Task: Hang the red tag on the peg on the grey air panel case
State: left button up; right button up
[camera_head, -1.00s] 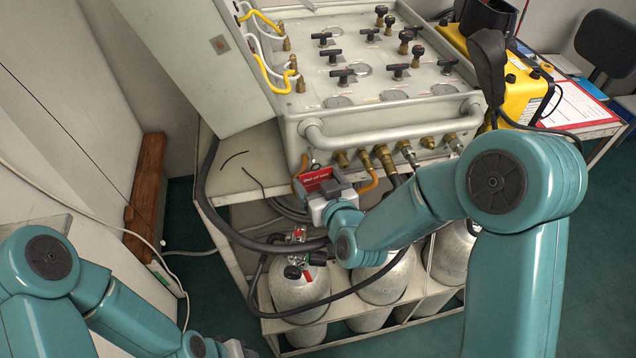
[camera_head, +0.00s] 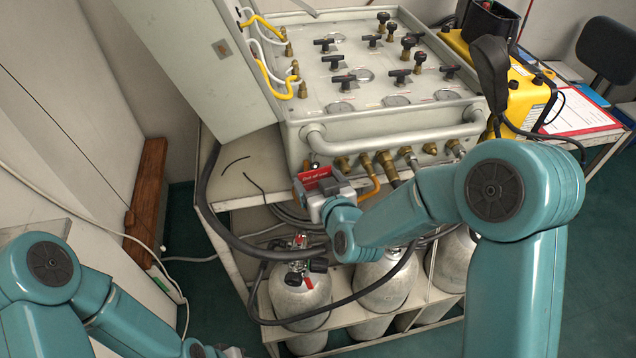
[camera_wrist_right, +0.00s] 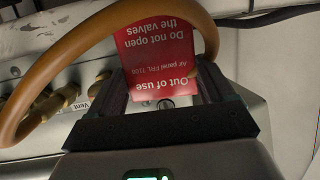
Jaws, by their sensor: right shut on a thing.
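The red tag (camera_head: 314,175) is in my right gripper (camera_head: 322,190), just in front of the lower left front of the grey air panel case (camera_head: 300,148). In the right wrist view the tag (camera_wrist_right: 155,50) stands between the fingers of my right gripper (camera_wrist_right: 165,92), its white print upside down. A small dark and bright detail shows on the case just above the tag; I cannot tell if it is the peg or if the tag touches it. My left gripper (camera_head: 232,352) is low at the bottom edge, mostly cut off.
An orange-brown hose (camera_wrist_right: 60,65) loops close around the tag and right gripper. Brass fittings (camera_head: 365,162) line the case front to the right. A grey handle bar (camera_head: 400,135) juts out above. Gas cylinders (camera_head: 300,295) stand below in the rack.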

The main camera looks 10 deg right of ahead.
jog(key=shift+w, duration=0.15)
jog(key=shift+w+b, duration=0.3)
jog(key=shift+b, duration=0.05)
jog(key=shift+f+b, duration=0.25)
jog(key=shift+b, duration=0.3)
dwell(0.8)
jog(key=o, duration=0.9)
jog(key=shift+s, duration=0.1)
